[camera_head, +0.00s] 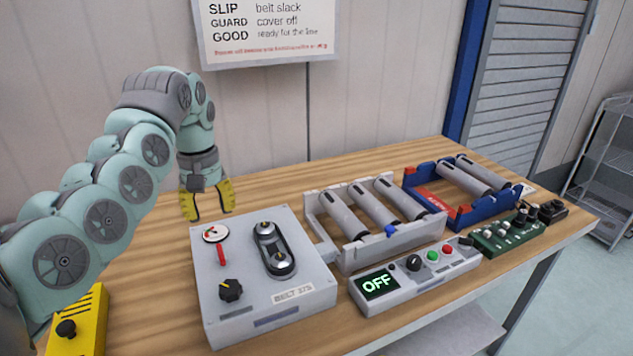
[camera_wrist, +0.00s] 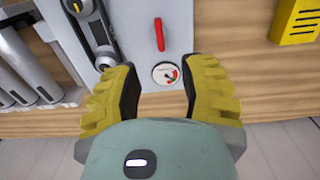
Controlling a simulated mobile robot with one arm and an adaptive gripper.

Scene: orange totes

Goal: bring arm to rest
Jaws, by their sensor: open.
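My gripper (camera_head: 207,200) has yellow fingers that are spread apart with nothing between them. In the head view it hangs pointing down over the wooden bench, behind the grey belt box (camera_head: 262,312). My teal arm reaches in from the left and bends down at the wrist. In the wrist view my gripper (camera_wrist: 162,95) shows both yellow fingers apart. The belt box's round gauge (camera_wrist: 165,74) and red lever (camera_wrist: 159,34) appear beyond the gap between them. The gripper appears clear of the box.
A grey roller rack (camera_head: 385,254), a blue-and-red rack (camera_head: 482,219), a control panel reading OFF (camera_head: 415,280) and a green board (camera_head: 505,240) stand right of the box. A yellow striped box (camera_head: 85,325) stands front left. Bare wood (camera_head: 290,187) lies behind the box.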

